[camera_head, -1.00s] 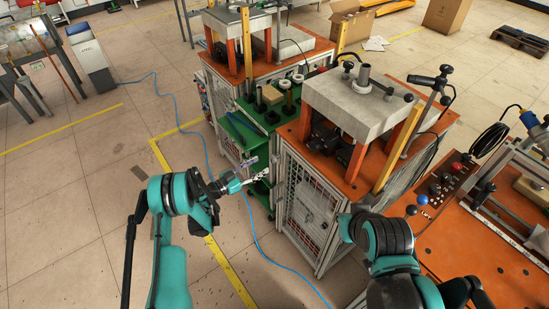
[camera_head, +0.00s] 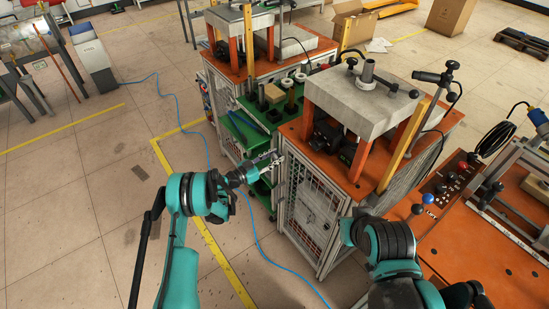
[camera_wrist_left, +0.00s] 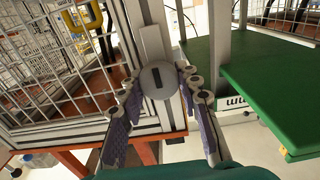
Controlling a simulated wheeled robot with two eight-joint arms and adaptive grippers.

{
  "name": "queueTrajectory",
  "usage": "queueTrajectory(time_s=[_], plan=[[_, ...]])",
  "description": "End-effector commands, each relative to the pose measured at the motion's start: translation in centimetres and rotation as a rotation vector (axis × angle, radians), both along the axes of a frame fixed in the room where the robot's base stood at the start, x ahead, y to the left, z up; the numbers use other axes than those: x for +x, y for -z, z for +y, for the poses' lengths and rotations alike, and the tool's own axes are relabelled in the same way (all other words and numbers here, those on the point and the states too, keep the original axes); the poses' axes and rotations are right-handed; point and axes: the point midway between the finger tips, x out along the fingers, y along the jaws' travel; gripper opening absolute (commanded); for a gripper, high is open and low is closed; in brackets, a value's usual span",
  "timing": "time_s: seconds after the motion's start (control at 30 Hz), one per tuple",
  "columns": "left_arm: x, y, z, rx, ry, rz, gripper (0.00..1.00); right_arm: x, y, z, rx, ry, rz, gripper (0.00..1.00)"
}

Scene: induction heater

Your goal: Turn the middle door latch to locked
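A round grey door latch (camera_wrist_left: 158,78) with a dark slot sits on the metal frame post in the left wrist view. The slot runs nearly upright in that view. My left gripper (camera_wrist_left: 160,83) is open, with one finger on each side of the latch; I cannot tell whether they touch it. In the head view the left gripper (camera_head: 272,159) is at the left front edge of the middle machine's mesh door (camera_head: 308,206), and the latch cannot be made out there.
A green shelf unit (camera_head: 247,136) stands just left of the door; its green panel (camera_wrist_left: 275,85) is close to the right finger in the wrist view. An orange-topped machine (camera_head: 290,130) is above the door. A blue hose (camera_head: 262,249) lies on otherwise open floor.

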Motion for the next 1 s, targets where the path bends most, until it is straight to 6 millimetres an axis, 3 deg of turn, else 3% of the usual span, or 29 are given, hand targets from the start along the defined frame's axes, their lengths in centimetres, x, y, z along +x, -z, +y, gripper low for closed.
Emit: queueTrajectory(time_s=[0.07,0.47,1.0], plan=[[-0.01,0.00,0.02,0.000,0.000,0.000,0.04,0.00,0.00,0.00,0.000,0.000,0.000,0.00],[0.01,0.02,0.03,-0.029,0.000,0.040,0.04,0.01,0.01,0.00,0.000,0.000,0.000,0.00],[0.19,0.05,0.13,-0.282,0.000,0.386,0.04,0.01,0.01,0.00,0.000,0.000,0.000,0.00]])
